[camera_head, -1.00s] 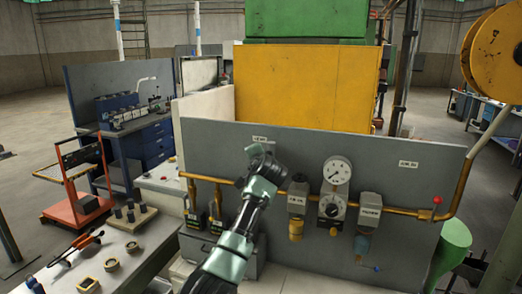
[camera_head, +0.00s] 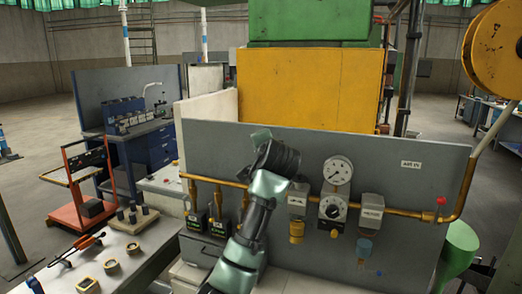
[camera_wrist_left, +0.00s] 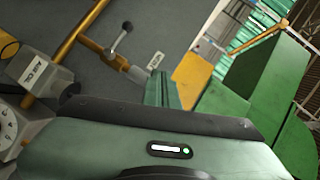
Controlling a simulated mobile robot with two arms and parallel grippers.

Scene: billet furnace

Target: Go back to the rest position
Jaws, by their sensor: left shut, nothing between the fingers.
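My left arm rises from the bottom middle of the head view. Its gripper (camera_head: 262,137) is raised in front of the grey panel (camera_head: 370,155), near its top edge, with no object held. In the left wrist view the gripper (camera_wrist_left: 160,88) shows as a green finger end, shut and empty. It points past the panel edge. My right gripper is in neither view.
The panel carries a brass pipe (camera_head: 400,213), a round gauge (camera_head: 338,170), regulators and a red-knobbed lever (camera_head: 441,201). In the wrist view a valve lever (camera_wrist_left: 121,38) lies near. A bench (camera_head: 140,238) with rings and tools stands at left.

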